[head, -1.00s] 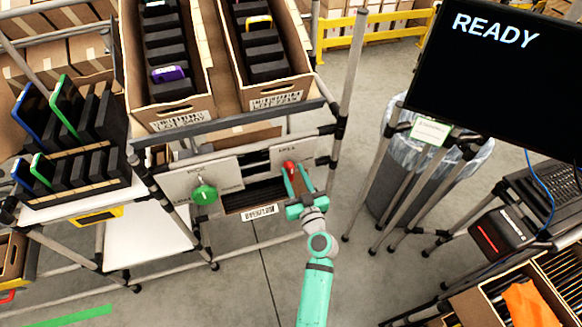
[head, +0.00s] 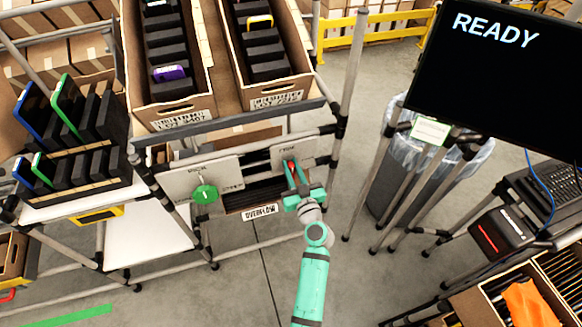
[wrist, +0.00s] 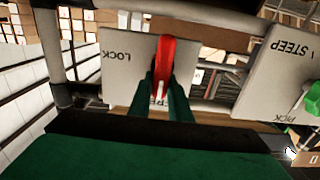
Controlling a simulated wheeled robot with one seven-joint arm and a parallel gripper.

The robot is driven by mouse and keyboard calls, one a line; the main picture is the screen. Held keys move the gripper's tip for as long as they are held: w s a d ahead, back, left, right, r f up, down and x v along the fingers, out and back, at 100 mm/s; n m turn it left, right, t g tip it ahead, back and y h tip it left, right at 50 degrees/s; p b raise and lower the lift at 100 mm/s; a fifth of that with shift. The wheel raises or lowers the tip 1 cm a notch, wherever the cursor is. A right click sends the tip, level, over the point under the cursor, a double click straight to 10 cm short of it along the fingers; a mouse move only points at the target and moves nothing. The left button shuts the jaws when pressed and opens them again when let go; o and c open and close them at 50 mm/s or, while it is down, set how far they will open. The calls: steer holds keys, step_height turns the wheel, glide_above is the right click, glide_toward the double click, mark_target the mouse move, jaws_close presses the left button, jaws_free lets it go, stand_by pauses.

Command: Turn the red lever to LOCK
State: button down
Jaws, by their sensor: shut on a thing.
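The red lever (head: 291,164) is on a pale plate (head: 308,151) on the front of the rack, below the right tilted carton. My gripper (head: 293,174) reaches up to it from below and hides much of it. In the wrist view, the red lever (wrist: 165,50) stands roughly along the picture's height between my green fingers (wrist: 164,82), which are shut on it. The word LOCK shows upside down on the plate (wrist: 121,75), left of the lever. Another label by the fingers is mostly hidden.
A second plate (head: 174,181) with a green knob (head: 204,194) is to the left; in the wrist view it (wrist: 284,75) is on the right. Rack posts (head: 350,90) stand close by. A bin (head: 398,165) and a READY screen (head: 500,80) are to the right.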

steer(key=shift+d+m, duration=0.15)
steer(key=shift+m, duration=0.15)
steer(key=m, duration=0.2)
steer(key=shift+w+d+m, duration=0.15)
steer(key=shift+d+m, duration=0.1)
steer(key=shift+m, duration=0.05)
steer(key=shift+w+d+f+m, duration=0.1)
steer(key=shift+d+f+m, duration=0.25)
steer(key=shift+m, duration=2.1)
steer(key=shift+w+d+f+m, duration=0.2)
steer(key=shift+f+m, duration=0.25)
steer(key=shift+m, duration=2.05)
steer(key=shift+w+d+f+m, duration=0.1)
steer(key=shift+d+f+m, duration=0.3)
steer(key=shift+m, duration=2.05)
steer(key=c, duration=1.6)
jaws_free()
steer(key=shift+s+a+f, duration=0.1)
steer(key=shift+c, duration=0.2)
